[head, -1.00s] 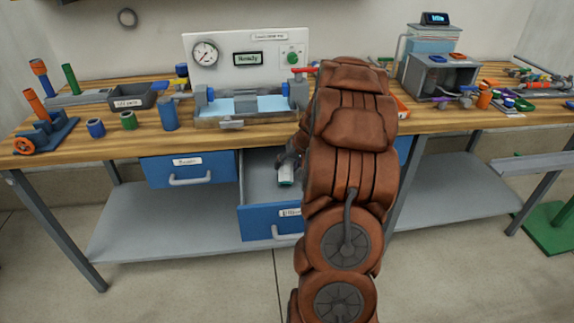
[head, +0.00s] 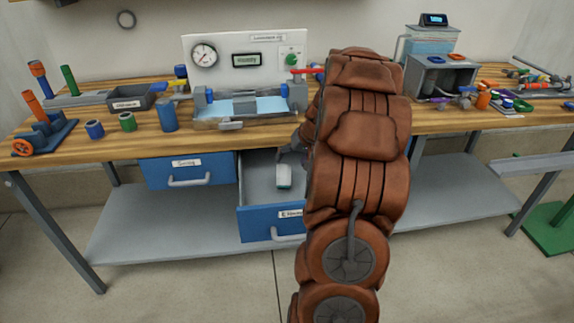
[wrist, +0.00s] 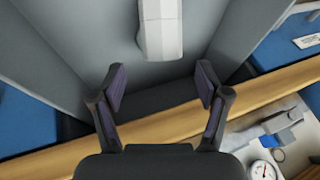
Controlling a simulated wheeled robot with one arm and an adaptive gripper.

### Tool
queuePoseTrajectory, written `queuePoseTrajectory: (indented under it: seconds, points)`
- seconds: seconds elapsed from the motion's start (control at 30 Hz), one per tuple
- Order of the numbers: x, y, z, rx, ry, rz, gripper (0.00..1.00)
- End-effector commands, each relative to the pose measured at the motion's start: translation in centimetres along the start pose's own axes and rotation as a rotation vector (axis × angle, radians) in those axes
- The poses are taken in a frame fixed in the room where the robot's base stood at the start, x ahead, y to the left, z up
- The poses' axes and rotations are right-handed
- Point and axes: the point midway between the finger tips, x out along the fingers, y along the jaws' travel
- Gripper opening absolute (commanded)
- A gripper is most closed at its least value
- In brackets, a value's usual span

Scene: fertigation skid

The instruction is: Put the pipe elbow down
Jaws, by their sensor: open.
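A pale, rounded block-like piece (head: 284,177) lies in the open blue drawer (head: 262,222). It may be the pipe elbow, but I cannot make out a bend. It also shows in the wrist view (wrist: 161,28) at the top, cut off by the frame edge. My gripper (wrist: 162,82) is open and empty, its two dark fingers spread apart. The piece is beyond the fingertips, with a gap between them. In the head view my gripper (head: 292,153) is partly hidden by my arm, near the drawer's back, under the bench edge.
The wooden bench top (head: 262,134) overhangs the drawer close to my gripper. A closed blue drawer (head: 190,172) is to the left. A test panel (head: 245,55) with a gauge stands on the bench. The drawer floor around the piece looks clear.

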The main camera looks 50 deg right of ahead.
Motion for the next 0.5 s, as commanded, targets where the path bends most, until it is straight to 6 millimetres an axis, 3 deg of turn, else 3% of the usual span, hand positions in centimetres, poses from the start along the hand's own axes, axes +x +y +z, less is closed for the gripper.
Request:
queuePoseTrajectory:
  seconds: [0.2, 0.5]
  points:
    - [-4.3, 0.0, -0.1, 0.001, 0.005, 0.001, 0.75]
    - [-7.2, 0.0, 0.1, 0.001, 0.0, 0.0, 0.75]
